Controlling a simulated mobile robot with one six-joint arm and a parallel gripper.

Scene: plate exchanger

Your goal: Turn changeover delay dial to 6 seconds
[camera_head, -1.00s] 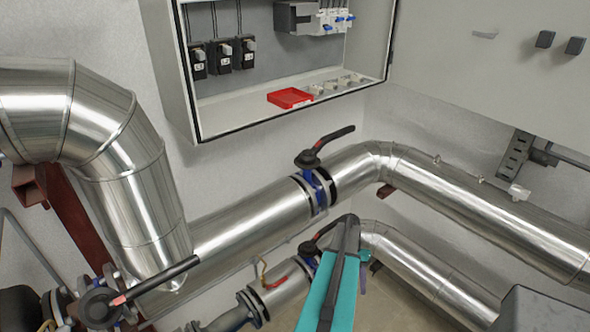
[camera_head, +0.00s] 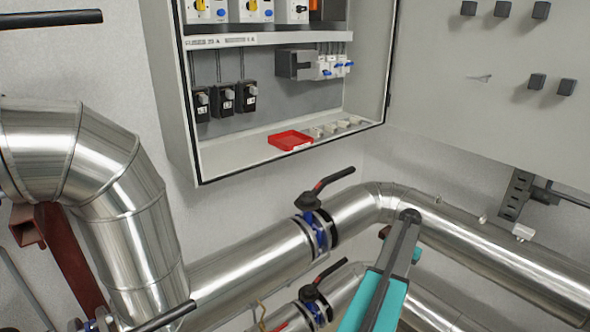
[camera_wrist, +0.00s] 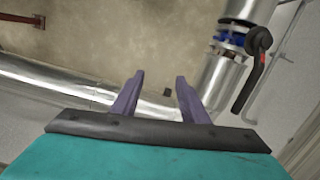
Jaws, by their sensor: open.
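An open wall cabinet (camera_head: 190,150) holds the electrical devices in the head view. Three black modules with small grey knobs (camera_head: 224,98) sit on its lower left rail. Devices with yellow and blue dials (camera_head: 208,8) are cut off at the top edge. I cannot tell which one is the changeover delay dial, and no scale is readable. My gripper (camera_wrist: 159,78) is open and empty in the wrist view, with two purple fingers apart. My teal and black arm end stands below and right of the cabinet in the head view, away from the dials.
A red tray (camera_head: 290,140) and several small white parts lie on the cabinet floor. The open door (camera_head: 480,110) spreads to the right. Large silver pipes (camera_head: 250,255) with black-handled valves run below the cabinet. The space before the cabinet opening looks free.

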